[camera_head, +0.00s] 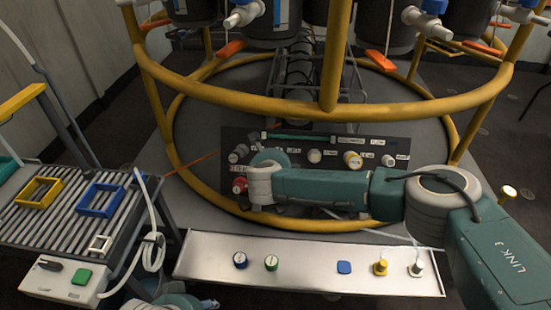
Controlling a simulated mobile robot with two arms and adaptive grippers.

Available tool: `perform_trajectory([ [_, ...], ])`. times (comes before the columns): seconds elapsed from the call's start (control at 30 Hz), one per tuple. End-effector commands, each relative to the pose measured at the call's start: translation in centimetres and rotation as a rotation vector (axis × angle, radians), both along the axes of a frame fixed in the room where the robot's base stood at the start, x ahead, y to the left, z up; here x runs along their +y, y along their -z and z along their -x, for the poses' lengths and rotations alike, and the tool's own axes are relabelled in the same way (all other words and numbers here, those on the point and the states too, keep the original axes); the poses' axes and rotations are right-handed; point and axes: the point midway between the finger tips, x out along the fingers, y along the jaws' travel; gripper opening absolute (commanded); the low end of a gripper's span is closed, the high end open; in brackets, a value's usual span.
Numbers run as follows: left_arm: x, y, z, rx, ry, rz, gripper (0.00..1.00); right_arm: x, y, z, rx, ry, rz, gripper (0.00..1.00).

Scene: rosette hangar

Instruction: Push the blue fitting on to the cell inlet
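I cannot tell for sure which blue piece is the task's fitting. My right arm reaches in from the right, its wrist over the left part of a dark labelled panel (390,145). Its fingers are hidden. My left gripper is not seen. I cannot make out which port is the cell inlet.
A yellow tubular frame (330,65) rings the panel, with dark vessels (385,28) above. A red knob (239,185) sits beside my wrist.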

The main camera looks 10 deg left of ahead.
Motion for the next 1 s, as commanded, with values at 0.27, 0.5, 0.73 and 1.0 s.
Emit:
perform_trajectory([
  [0.27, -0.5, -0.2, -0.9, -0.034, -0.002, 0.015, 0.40, 0.0, 0.0, -0.1, -0.001, 0.000, 0.000, 0.00],
  [0.5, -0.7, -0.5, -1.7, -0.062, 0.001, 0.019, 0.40, 0.0, 0.1, -0.1, -0.001, 0.000, 0.000, 0.00],
  [0.73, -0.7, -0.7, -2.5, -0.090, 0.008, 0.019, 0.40, 0.0, 0.1, -0.2, -0.001, 0.000, 0.000, 0.00],
  [1.0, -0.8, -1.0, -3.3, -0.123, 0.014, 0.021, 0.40, 0.0, 0.1, -0.2, -0.001, 0.000, 0.000, 0.00],
])
